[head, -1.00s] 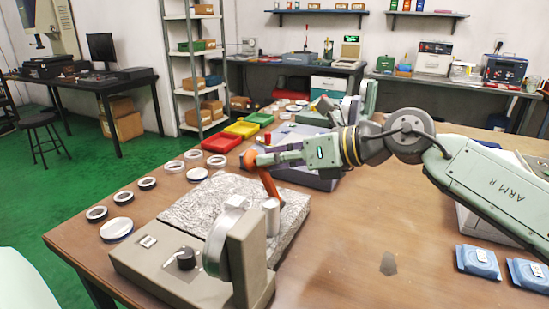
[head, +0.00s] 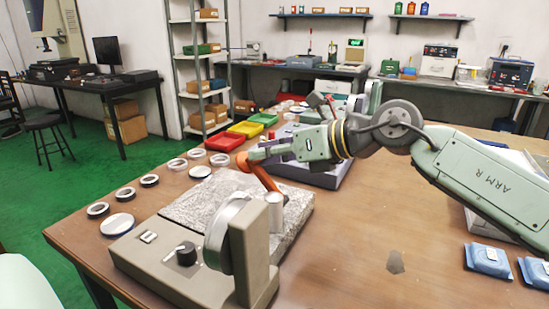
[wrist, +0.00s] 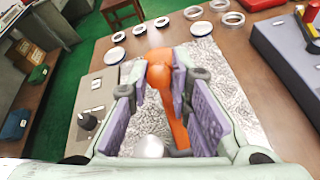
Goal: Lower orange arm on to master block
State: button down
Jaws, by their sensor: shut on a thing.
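The orange arm (head: 262,176) slants down over the grey mottled plate (head: 195,205). In the wrist view the orange arm (wrist: 177,130) runs between my two purple-padded fingers, its rounded end at their tips. My gripper (head: 248,158) is shut on this upper end; the wrist view shows my gripper (wrist: 163,80) from behind. A short silver cylinder (head: 274,213), which may be the master block, stands on the plate beside the orange arm's lower end; its top also shows in the wrist view (wrist: 149,147). I cannot tell whether the arm touches it.
A beige instrument (head: 175,262) with a black knob and an upright post with a large disc stands in front of the plate. Several rings (head: 124,194) line the table's left side. Red, yellow and green trays (head: 225,140) lie behind.

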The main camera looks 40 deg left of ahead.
jog(key=c, duration=1.5)
grip_release()
jog(key=shift+s+a+r, duration=0.1)
jog(key=shift+a, duration=0.1)
jog(key=shift+d, duration=0.1)
jog(key=shift+v, duration=6)
jog(key=shift+c, duration=0.5)
